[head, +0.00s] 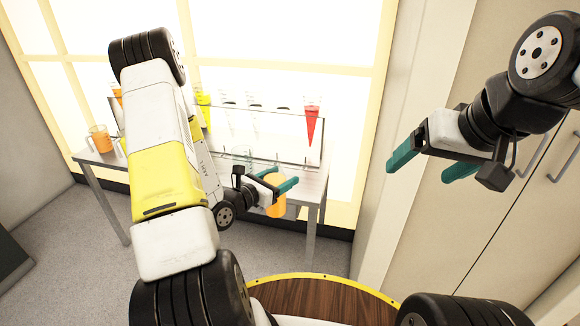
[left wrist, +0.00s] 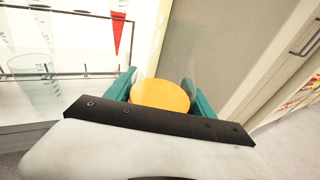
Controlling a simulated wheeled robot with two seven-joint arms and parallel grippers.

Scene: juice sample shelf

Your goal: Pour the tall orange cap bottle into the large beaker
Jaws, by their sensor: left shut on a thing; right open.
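My left gripper (head: 280,186) is shut on a clear vessel with orange contents (head: 275,204), held in front of the table's right end. In the left wrist view the orange shows as a round patch (left wrist: 160,96) between the teal fingers, with faint clear walls above it. I cannot tell from its shape whether this is the tall orange cap bottle. A clear, empty-looking beaker (left wrist: 34,82) stands to its left in the left wrist view; in the head view it is partly hidden behind my left arm (head: 240,154). My right gripper (head: 418,171) is open and empty, far from the table.
The metal table (head: 312,186) carries a glass-fronted rack. A red cone-shaped vessel (head: 312,122), a yellow one (head: 204,108) and several clear ones stand there. An orange-filled jug (head: 101,139) is at the left end. A cabinet (head: 500,215) is on the right.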

